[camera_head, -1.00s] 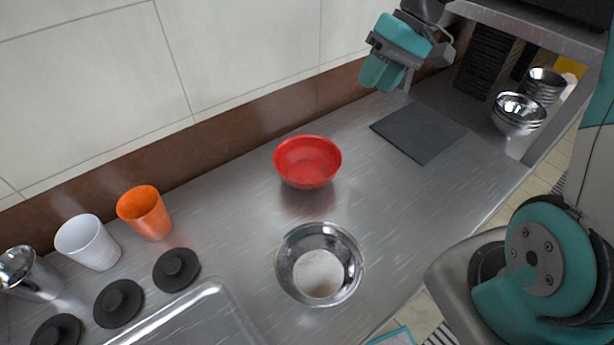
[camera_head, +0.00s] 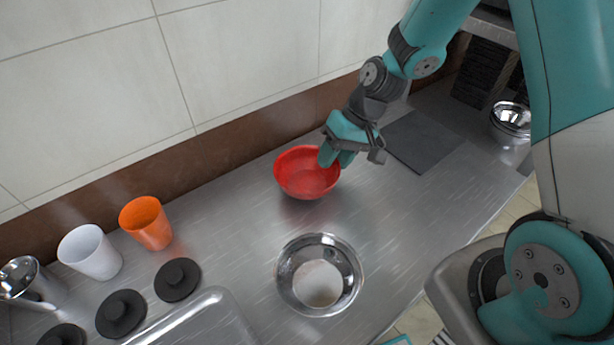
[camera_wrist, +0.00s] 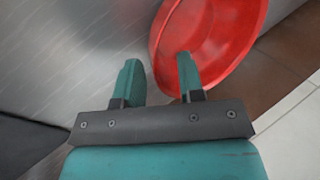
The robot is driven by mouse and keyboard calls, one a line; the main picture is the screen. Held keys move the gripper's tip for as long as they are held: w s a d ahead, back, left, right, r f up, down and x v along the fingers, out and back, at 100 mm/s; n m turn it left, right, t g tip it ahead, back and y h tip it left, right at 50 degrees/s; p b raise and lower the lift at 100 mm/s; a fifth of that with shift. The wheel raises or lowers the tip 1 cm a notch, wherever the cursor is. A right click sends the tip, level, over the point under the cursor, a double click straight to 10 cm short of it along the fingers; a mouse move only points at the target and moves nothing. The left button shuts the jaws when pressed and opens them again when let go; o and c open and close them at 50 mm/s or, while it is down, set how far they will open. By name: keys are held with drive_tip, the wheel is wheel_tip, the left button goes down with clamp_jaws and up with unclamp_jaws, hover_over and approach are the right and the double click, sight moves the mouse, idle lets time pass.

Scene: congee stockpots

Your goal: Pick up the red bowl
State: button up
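The red bowl (camera_head: 302,178) stands upright on the steel counter near the back wall, and it looks empty. In the wrist view the red bowl (camera_wrist: 222,32) fills the upper right. My gripper (camera_head: 334,158) is at the bowl's right side, over its rim, and hides part of that rim. In the wrist view my gripper (camera_wrist: 160,78) has its two teal fingers apart with nothing held between them. The right finger overlaps the bowl's near wall and the left finger is outside the bowl. I cannot tell whether a finger touches it.
A metal bowl (camera_head: 345,262) with white contents stands in front of the red bowl. An orange cup (camera_head: 146,222), a white cup (camera_head: 90,252) and several black lids (camera_head: 177,279) are at left. A dark mat (camera_head: 425,142) lies at right. Counter between the bowls is clear.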

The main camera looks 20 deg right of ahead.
drive_tip(key=shift+a+f, duration=0.15)
drive_tip(key=shift+f, duration=0.2)
clamp_jaws()
